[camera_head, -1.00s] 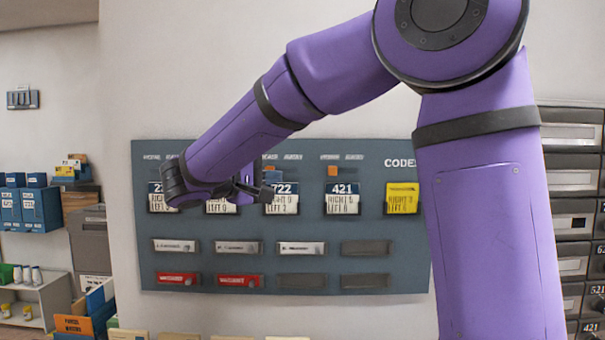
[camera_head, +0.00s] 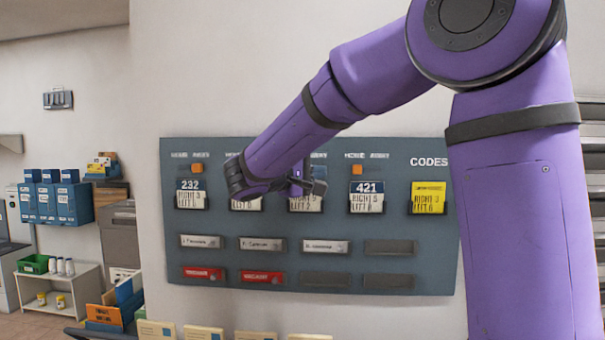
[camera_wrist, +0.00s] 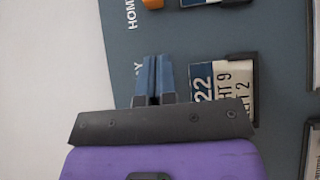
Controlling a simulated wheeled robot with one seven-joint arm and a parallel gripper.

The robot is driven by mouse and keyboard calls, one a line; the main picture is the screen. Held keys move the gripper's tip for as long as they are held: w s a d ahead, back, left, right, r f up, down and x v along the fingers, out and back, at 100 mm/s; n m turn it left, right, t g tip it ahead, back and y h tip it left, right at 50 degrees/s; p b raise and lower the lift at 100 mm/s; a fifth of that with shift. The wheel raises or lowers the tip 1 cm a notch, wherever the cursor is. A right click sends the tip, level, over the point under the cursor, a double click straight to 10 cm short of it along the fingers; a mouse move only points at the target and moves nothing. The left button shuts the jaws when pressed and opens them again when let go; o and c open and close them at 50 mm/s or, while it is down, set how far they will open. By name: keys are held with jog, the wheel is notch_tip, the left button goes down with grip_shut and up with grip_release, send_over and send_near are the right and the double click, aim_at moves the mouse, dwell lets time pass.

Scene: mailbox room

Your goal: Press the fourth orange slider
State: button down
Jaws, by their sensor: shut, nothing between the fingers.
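On the blue-grey wall board (camera_head: 400,250), the orange slider above card 421 (camera_head: 357,169) is the rightmost one in view. Another orange slider (camera_head: 197,169) is above card 232. Sliders between them are hidden by my arm and gripper. My gripper (camera_head: 318,180) is shut and empty, in front of the upper part of card 722, left of the 421 slider and slightly lower. In the wrist view the shut blue-grey fingers (camera_wrist: 153,78) are beside card 722 (camera_wrist: 208,85), and an orange slider (camera_wrist: 153,3) is cut by the top edge. I cannot tell whether the fingers touch the board.
A yellow codes card (camera_head: 428,197) is right of card 421. Grey and red label slots (camera_head: 262,277) fill the lower board. Blue boxes (camera_head: 55,203) and a white shelf (camera_head: 60,289) are at left. The wall above the board is bare.

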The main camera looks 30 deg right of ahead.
aim_at(352, 170)
jog(key=d, duration=0.3)
jog(key=shift+w+d, duration=0.1)
jog(key=shift+w, duration=0.05)
jog(key=shift+s+d, duration=0.8)
jog(key=shift+d, duration=0.35)
jog(key=shift+s+d, duration=0.2)
jog(key=shift+d, duration=0.05)
jog(key=s+d, duration=0.1)
jog(key=d, duration=0.1)
jog(key=s+d, duration=0.2)
jog(key=shift+s+d, duration=0.15)
jog(key=shift+d, duration=0.25)
